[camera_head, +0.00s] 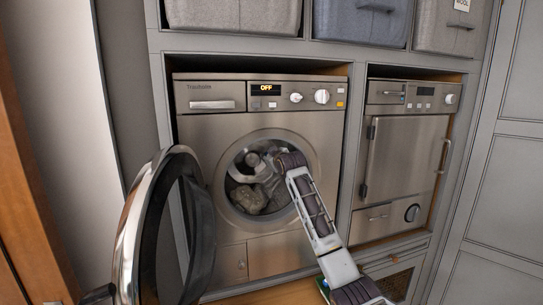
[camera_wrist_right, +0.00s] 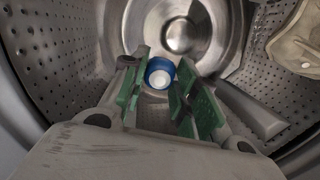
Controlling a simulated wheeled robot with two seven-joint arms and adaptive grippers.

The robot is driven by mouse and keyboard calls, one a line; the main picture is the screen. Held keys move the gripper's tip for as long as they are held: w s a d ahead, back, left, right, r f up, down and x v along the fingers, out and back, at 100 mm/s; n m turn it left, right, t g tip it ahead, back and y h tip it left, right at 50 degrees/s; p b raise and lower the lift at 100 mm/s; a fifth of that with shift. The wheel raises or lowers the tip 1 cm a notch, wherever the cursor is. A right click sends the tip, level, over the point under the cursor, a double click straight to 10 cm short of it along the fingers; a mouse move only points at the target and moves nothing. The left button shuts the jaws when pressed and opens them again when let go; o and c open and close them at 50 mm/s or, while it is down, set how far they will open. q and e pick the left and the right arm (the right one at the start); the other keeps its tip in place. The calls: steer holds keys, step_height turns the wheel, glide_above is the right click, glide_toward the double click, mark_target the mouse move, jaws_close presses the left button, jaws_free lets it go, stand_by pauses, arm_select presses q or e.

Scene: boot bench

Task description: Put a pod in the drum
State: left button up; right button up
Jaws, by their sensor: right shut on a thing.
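The washing machine's drum (camera_head: 238,196) shows through its open round front. My right arm reaches in through the opening, and my right gripper (camera_head: 262,166) is inside the drum, small and partly lost among the things there. In the right wrist view the green-padded fingers of this gripper (camera_wrist_right: 158,95) are shut on a blue and white pod (camera_wrist_right: 160,66). The pod is at the fingertips, in front of the shiny drum back. The perforated drum wall (camera_wrist_right: 75,60) surrounds it.
The round washer door (camera_head: 128,240) stands swung open to the left. Greyish cloth (camera_head: 248,199) lies in the drum, and a beige piece (camera_wrist_right: 298,40) is at the right in the wrist view. A second appliance (camera_head: 405,160) stands right; bins (camera_head: 360,20) sit above.

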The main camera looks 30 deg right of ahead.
steer(key=shift+w, duration=0.2)
steer(key=o, duration=0.9)
steer(key=shift+s, duration=0.15)
steer(key=v, duration=1.1)
steer(key=shift+s, duration=0.35)
stand_by(1.1)
